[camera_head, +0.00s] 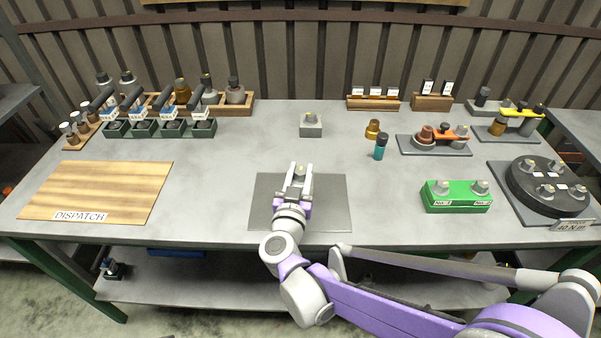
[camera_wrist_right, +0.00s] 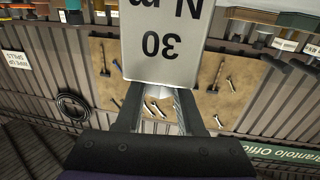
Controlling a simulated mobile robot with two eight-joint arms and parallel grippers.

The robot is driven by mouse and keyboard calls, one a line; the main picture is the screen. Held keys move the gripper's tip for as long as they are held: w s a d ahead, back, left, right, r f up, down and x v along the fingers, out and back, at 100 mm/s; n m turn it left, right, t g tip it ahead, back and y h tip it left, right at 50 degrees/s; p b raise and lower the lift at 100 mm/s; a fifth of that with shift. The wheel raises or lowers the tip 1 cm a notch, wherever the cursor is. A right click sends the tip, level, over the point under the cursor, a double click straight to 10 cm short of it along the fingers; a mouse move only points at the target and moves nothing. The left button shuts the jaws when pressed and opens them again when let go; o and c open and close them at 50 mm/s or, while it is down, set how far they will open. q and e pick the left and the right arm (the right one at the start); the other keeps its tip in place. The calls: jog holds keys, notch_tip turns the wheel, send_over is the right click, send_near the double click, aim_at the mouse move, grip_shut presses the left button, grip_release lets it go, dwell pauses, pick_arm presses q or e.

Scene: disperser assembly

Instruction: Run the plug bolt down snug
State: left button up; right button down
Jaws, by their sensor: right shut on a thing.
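My right gripper (camera_head: 299,172) is above the grey mat (camera_head: 335,206) at the middle front of the table. It is shut on a small pale piece, which shows between the fingers in the right wrist view (camera_wrist_right: 160,91). A light grey plate (camera_wrist_right: 163,45) reading "30 N m" upside down stands right at the fingertips there and hides what lies behind it. I cannot tell which thing is the plug bolt. My left gripper is not in view.
A grey block (camera_head: 311,126) stands beyond the mat. A teal-and-black cylinder (camera_head: 380,148), a green block (camera_head: 457,205) and a dark round fixture (camera_head: 537,199) are at the right. The wooden dispatch board (camera_head: 100,184) is at the left. Racks line the back.

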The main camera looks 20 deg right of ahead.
jog(key=c, duration=0.5)
grip_release()
jog(key=shift+s+a, duration=0.1)
jog(key=v, duration=1)
jog(key=shift+s+a, duration=0.15)
jog(key=shift+s, duration=0.15)
